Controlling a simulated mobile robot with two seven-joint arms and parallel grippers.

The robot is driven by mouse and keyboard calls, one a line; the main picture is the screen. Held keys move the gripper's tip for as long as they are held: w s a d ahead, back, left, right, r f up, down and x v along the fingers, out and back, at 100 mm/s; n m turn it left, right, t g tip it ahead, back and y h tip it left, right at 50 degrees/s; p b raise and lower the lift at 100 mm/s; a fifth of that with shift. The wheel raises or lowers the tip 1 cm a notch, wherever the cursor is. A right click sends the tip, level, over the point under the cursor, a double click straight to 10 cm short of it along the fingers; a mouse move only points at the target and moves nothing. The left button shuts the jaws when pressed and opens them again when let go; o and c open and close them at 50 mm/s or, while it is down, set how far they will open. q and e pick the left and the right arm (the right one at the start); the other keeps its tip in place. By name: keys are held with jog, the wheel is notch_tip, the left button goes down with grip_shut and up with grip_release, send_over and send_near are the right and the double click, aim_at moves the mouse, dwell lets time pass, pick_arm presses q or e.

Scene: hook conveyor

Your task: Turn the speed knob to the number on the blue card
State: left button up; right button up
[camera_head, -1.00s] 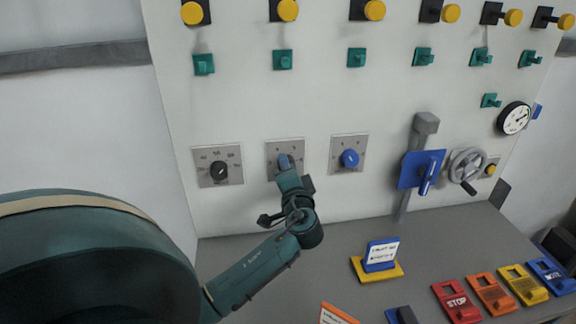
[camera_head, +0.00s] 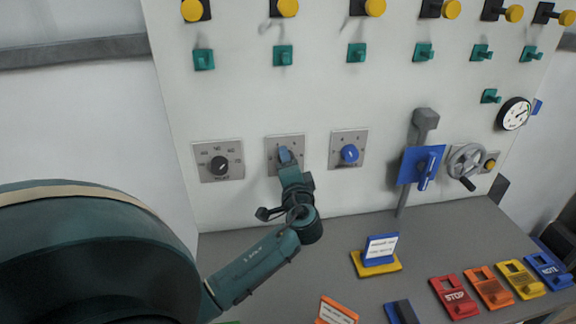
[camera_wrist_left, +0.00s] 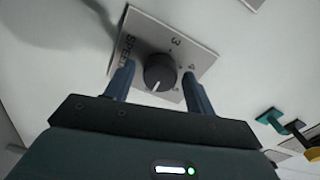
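The speed knob (camera_wrist_left: 160,72) is a dark round knob on a grey plate lettered SPEED (camera_wrist_left: 150,25) in the left wrist view. A white pointer line shows on its lower side; the digits 3 and 4 are legible on the plate. My left gripper (camera_wrist_left: 158,85) has its two fingers on either side of the knob, with small gaps showing. In the head view my left gripper (camera_head: 286,158) covers most of the middle plate. The blue card (camera_head: 381,248) stands on a yellow base on the table; its white label is too small to read. My right gripper is out of view.
A black knob (camera_head: 218,165) is to the left and a blue knob (camera_head: 349,153) to the right. A blue lever plate (camera_head: 420,165) and a handwheel (camera_head: 466,162) are further right. Several coloured blocks, including a red one marked STOP (camera_head: 454,296), line the table front.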

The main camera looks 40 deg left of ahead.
pick_arm(q)
jog(key=shift+o, duration=0.3)
jog(key=shift+d, duration=0.1)
jog(key=b+v, duration=0.3)
jog(key=v, duration=1)
